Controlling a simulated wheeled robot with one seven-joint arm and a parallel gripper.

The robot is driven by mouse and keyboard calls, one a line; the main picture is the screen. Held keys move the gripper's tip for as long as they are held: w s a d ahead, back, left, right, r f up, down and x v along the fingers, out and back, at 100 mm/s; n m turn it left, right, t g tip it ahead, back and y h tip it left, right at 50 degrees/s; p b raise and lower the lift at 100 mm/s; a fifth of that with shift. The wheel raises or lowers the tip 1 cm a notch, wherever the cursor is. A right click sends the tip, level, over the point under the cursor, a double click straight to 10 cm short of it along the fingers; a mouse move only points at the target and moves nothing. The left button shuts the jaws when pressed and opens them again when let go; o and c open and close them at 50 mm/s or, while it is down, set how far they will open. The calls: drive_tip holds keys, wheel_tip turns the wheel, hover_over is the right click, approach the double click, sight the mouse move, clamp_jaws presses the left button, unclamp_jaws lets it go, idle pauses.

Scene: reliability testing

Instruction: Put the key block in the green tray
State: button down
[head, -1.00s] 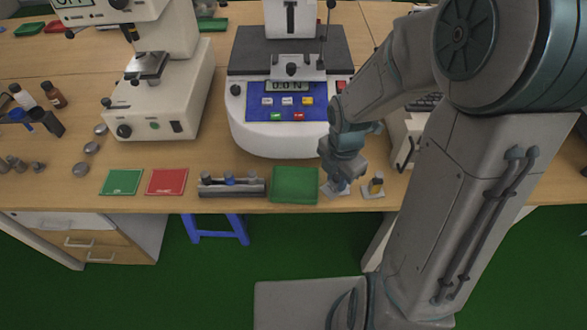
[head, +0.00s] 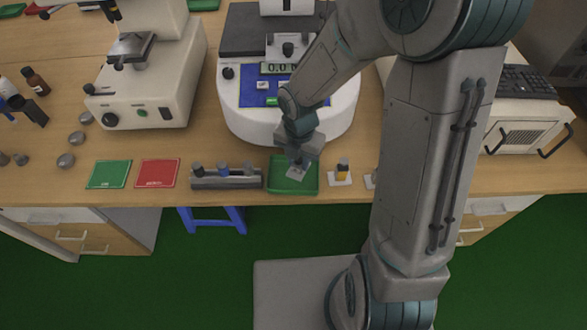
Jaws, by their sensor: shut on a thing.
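My gripper (head: 299,161) is over the green tray (head: 279,186) near the front edge of the bench. It is shut on a small block with a pale grey, flat base (head: 296,173). The base shows below the fingers, turned at an angle, within the tray's outline. The block's upper part is hidden by the gripper, so I cannot tell from its look that it is the key block. I cannot tell whether the base touches the tray floor.
Another white base (head: 371,181) is partly hidden by my arm. A grey rack (head: 226,181) stands left of the tray, beyond it a red card (head: 157,173) and a green card (head: 109,174). A force tester (head: 241,118) stands behind.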

sight(293, 168)
drive_tip(key=shift+w+a+f, duration=0.5)
drive_tip(key=shift+a+f, duration=0.15)
drive_tip(key=shift+a, duration=0.05)
drive_tip(key=shift+f+b, duration=0.3)
drive_tip(key=shift+f, duration=1.55)
drive_tip(key=shift+f, duration=0.2)
drive_tip(key=c, duration=1.2)
unclamp_jaws()
drive_tip(key=shift+o, duration=0.2)
drive_tip(key=shift+r, duration=0.1)
